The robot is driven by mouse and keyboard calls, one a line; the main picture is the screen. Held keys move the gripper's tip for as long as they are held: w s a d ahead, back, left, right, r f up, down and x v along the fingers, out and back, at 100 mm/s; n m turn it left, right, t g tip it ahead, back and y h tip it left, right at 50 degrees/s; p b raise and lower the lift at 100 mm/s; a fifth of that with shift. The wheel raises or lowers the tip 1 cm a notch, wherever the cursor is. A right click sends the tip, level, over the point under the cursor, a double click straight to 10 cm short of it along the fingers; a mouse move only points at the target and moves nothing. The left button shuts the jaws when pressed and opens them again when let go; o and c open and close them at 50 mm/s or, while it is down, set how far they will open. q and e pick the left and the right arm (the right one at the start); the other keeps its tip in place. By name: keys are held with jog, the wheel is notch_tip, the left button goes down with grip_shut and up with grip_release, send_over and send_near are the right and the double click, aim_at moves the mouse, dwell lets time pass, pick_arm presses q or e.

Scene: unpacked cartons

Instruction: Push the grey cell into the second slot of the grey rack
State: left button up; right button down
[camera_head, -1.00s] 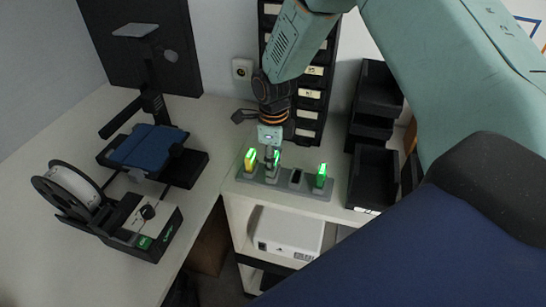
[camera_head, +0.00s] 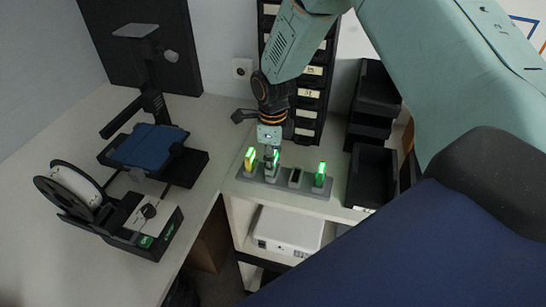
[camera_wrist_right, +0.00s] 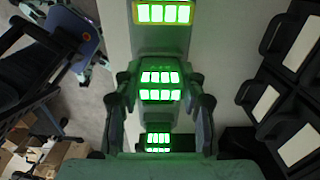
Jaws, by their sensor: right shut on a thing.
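The grey rack (camera_head: 311,190) stands on the white counter, with a row of slots. My right gripper (camera_head: 271,152) points down over the second slot from the left. It is shut on the grey cell (camera_head: 271,172), which is upright at that slot, with green lights on top. In the right wrist view the grey cell (camera_wrist_right: 160,87) sits between the two fingers (camera_wrist_right: 163,103). How deep it sits is hard to tell. A yellow cell (camera_head: 250,161) stands in the leftmost slot. The third slot (camera_head: 295,177) looks empty. My left gripper is not in view.
Another green-lit cell (camera_head: 320,175) stands in the rightmost slot. Black bins (camera_head: 371,176) stand to the right, and a labelled drawer tower (camera_head: 309,100) stands behind. A printer-like machine (camera_head: 150,160) is on the left counter. A white box (camera_head: 287,230) sits on the shelf below.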

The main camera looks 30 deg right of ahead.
jog(key=shift+f, duration=0.55)
dwell(0.4)
jog(key=c, duration=0.7)
grip_release()
jog(key=shift+r, duration=0.1)
notch_tip(320, 180, up, 12)
jog(key=shift+f, duration=0.1)
